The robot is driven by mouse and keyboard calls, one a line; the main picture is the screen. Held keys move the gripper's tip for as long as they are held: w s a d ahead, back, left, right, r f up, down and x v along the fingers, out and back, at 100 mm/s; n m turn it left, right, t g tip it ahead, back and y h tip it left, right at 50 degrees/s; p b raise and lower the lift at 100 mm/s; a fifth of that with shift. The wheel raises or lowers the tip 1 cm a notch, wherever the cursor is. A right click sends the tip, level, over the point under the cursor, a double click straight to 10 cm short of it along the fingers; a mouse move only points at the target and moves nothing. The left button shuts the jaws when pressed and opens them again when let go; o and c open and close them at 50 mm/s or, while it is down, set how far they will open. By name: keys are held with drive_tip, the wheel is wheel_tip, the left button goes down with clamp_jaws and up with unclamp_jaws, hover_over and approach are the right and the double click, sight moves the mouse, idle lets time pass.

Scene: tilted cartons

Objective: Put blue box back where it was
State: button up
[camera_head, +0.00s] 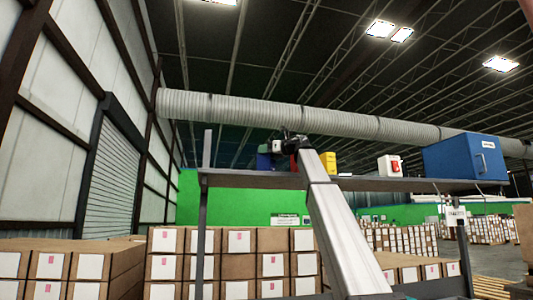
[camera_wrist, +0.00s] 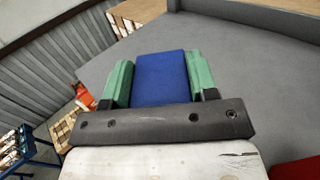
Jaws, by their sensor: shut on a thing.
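A blue box (camera_wrist: 160,78) sits between the two green fingers of my gripper (camera_wrist: 160,82) in the wrist view. The fingers are closed against its sides. Its far end points over the grey shelf top (camera_wrist: 240,70); I cannot tell whether it touches the shelf. In the head view my gripper (camera_head: 273,150) is above the left part of the shelf (camera_head: 400,184), with a small dark blue shape (camera_head: 263,158) at its end. My arm hides part of the shelf.
A red item (camera_head: 293,162), a yellow box (camera_head: 328,162), a white-and-red box (camera_head: 390,165) and a large blue case (camera_head: 462,157) stand along the shelf rightward. Red also shows in the wrist view's lower right corner (camera_wrist: 298,170). Stacked cartons (camera_head: 235,262) are below.

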drive_tip(key=o, duration=1)
drive_tip(key=shift+d, duration=0.1)
drive_tip(key=v, duration=1.1)
drive_tip(key=shift+s+d+r, duration=0.1)
drive_tip(key=shift+s+d, duration=0.1)
drive_tip(key=shift+d, duration=0.15)
drive_tip(key=shift+s, duration=0.1)
